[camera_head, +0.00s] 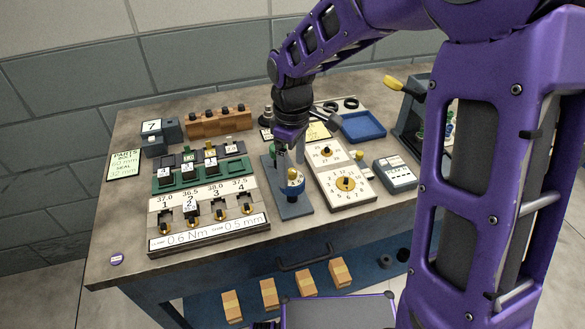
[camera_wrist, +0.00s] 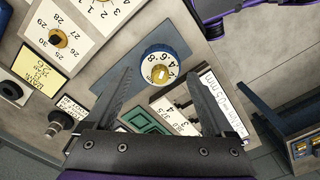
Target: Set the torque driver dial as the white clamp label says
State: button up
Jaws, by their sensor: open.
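The torque driver dial (camera_head: 292,186) sits on a blue-grey stand (camera_head: 294,210) in the middle of the bench. In the wrist view the dial (camera_wrist: 146,66) has a white numbered face, a blue rim and a brass knob (camera_wrist: 160,73). Its setting is too small to tell. The white clamp label (camera_head: 206,232) runs along the front of the clamp block and reads 0.6 Nm and 0.5 mm. My gripper (camera_head: 290,152) is open and empty, above and behind the dial. In the wrist view its fingers frame the dial, apart from it.
A white panel with two dials (camera_head: 356,202) stands close right of the stand. Green holders (camera_head: 166,185) and the numbered clamp block (camera_head: 158,216) are to the left. A grey box (camera_head: 394,173) and a blue tray (camera_head: 374,121) are to the right.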

aim_at(292, 170)
jog(key=shift+r, duration=0.1)
jog(key=shift+r, duration=3.9)
jog(key=shift+w, duration=0.1)
